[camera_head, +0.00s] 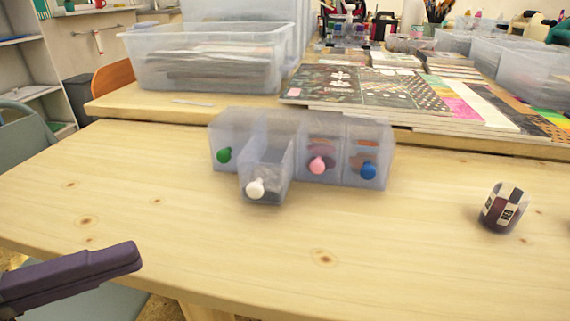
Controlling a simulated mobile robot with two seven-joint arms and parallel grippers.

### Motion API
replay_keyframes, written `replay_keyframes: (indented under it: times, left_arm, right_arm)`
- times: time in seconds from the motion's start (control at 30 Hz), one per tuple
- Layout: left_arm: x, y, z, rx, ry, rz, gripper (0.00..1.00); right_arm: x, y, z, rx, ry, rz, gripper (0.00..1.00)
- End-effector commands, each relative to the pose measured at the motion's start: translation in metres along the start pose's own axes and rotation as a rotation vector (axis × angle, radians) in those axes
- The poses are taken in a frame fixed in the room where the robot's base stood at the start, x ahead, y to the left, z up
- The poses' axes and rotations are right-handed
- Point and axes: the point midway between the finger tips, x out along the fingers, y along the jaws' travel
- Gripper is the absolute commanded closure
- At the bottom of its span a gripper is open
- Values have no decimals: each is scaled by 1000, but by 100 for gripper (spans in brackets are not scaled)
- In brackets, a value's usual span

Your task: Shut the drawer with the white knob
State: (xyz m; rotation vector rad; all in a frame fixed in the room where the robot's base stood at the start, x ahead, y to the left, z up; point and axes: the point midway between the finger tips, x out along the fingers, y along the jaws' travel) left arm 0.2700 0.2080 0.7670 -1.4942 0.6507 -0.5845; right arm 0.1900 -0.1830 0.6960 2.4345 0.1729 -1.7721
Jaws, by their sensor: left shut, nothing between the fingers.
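A translucent drawer unit (232,122) stands on the wooden table, with its drawers side by side. The drawer with the white knob (255,188) sticks out from the front of the unit. The drawers with the green knob (224,155), the pink knob (317,165) and the blue knob (368,171) sit flush in the unit. My left gripper (136,256) is at the lower left, over the table's front edge, shut and empty. It is well apart from the white knob, to its left and nearer to me. My right gripper is not in view.
A small jar with dark contents (503,208) stands on the table at the right. The tabletop (330,255) in front of the drawers is clear. Behind, another table holds a clear bin (205,50) and stacked printed boards (365,88).

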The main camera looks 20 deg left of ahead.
Motion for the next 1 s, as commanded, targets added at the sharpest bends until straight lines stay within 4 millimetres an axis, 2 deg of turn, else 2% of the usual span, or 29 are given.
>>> replay_keyframes:
  times: [0.43,0.5,0.7,1.0]
  left_arm:
    - [92,-2,2,2,-2,-7,100]
    - [99,0,12,2,-3,-6,100]
    - [113,-1,26,0,-2,-4,100]
    - [115,-2,28,-3,-1,-3,100]
  right_arm:
    - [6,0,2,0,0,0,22]
    - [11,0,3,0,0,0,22]
    - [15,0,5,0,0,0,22]
    - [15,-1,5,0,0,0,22]
